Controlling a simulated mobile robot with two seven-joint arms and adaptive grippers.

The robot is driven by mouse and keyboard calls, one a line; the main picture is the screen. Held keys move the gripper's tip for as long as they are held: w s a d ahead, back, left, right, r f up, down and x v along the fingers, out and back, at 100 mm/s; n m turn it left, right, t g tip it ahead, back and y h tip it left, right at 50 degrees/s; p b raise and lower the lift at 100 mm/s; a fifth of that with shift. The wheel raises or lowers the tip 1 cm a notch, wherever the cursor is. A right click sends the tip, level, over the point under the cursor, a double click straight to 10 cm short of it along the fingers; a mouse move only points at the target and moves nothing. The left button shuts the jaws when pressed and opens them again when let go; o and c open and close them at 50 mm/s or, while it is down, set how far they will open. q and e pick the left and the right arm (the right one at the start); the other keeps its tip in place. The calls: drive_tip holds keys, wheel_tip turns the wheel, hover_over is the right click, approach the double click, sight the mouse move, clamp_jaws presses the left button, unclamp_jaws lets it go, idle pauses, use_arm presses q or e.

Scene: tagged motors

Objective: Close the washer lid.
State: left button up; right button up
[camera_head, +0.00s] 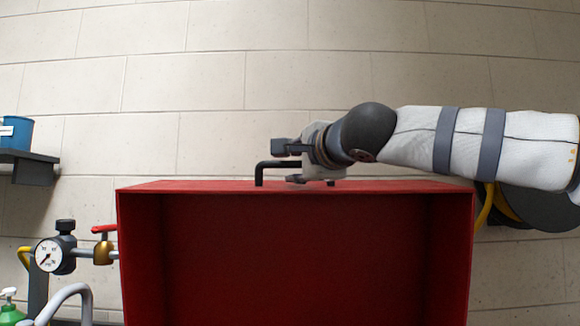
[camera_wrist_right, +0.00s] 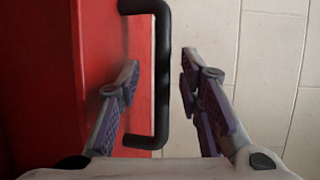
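The red washer lid (camera_head: 300,187) stands raised, its hollow underside facing me in the head view. It also shows as a red panel in the right wrist view (camera_wrist_right: 40,60). A black bar handle (camera_head: 260,168) sits on its upper edge. My right gripper (camera_head: 286,164) is at the handle, its arm coming in from the right. In the right wrist view the fingers are apart, one on each side of the handle (camera_wrist_right: 162,100), with gaps showing, so it is not gripped. The washer's body below is out of view. My left gripper is not in view.
A gauge (camera_head: 48,255) and a brass valve with a red lever (camera_head: 104,250) are left of the lid. A blue container (camera_head: 16,132) stands on a shelf (camera_head: 35,168) at far left. A pale block wall (camera_head: 200,90) is behind. A dark reel (camera_head: 535,208) is at right.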

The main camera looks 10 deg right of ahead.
drive_tip(key=shift+w+a, duration=0.25)
drive_tip(key=shift+w, duration=0.85)
clamp_jaws()
